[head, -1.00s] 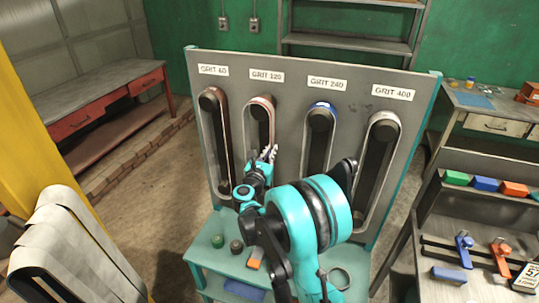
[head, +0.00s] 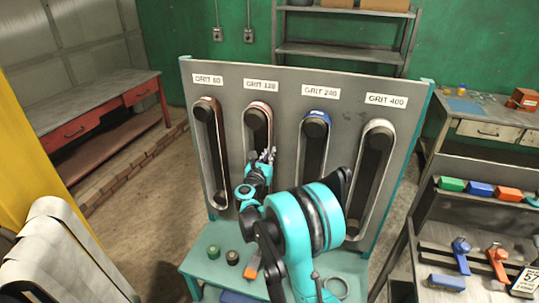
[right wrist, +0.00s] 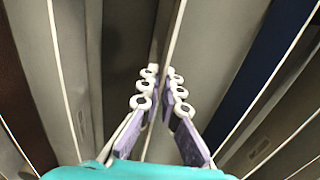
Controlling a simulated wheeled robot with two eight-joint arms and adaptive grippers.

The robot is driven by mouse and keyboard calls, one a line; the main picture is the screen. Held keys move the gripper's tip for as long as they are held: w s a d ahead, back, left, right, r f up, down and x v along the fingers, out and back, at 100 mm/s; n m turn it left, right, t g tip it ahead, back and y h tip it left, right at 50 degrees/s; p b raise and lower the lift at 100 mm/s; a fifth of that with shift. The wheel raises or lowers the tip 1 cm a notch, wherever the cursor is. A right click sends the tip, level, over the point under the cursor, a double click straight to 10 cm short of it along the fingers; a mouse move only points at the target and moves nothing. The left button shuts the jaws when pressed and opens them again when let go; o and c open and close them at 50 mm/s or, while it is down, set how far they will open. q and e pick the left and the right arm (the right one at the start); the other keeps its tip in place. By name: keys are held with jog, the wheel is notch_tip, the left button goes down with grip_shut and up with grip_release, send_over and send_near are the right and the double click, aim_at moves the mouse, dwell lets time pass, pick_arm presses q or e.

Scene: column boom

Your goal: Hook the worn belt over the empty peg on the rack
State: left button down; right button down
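The rack (head: 345,90) is an upright grey panel with teal edges and four labelled pegs. A loop belt hangs at each label: reddish-brown at GRIT 60 (head: 208,150) and GRIT 120 (head: 258,112), blue-topped at GRIT 240 (head: 319,116), grey at GRIT 400 (head: 378,126). I cannot tell which belt is the worn one, and I see no clearly empty peg. My right gripper (head: 268,155) is in front of the panel, over the lower GRIT 120 belt. My left gripper is out of view.
Several pale belts (head: 58,235) hang at the lower left near a yellow post (head: 20,165). The teal ledge (head: 200,255) below the rack carries small round items and an orange block. A grey bench (head: 432,235) with coloured blocks and clamps stands at right. Floor left of the rack is clear.

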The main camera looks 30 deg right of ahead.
jog(key=shift+d+f+b, duration=0.1)
jog(key=shift+f+b, duration=0.2)
jog(key=shift+b, duration=0.1)
dwell(0.5)
jog(key=c, duration=1.3)
grip_release()
jog(key=shift+b+v, duration=0.5)
jog(key=shift+v, duration=3)
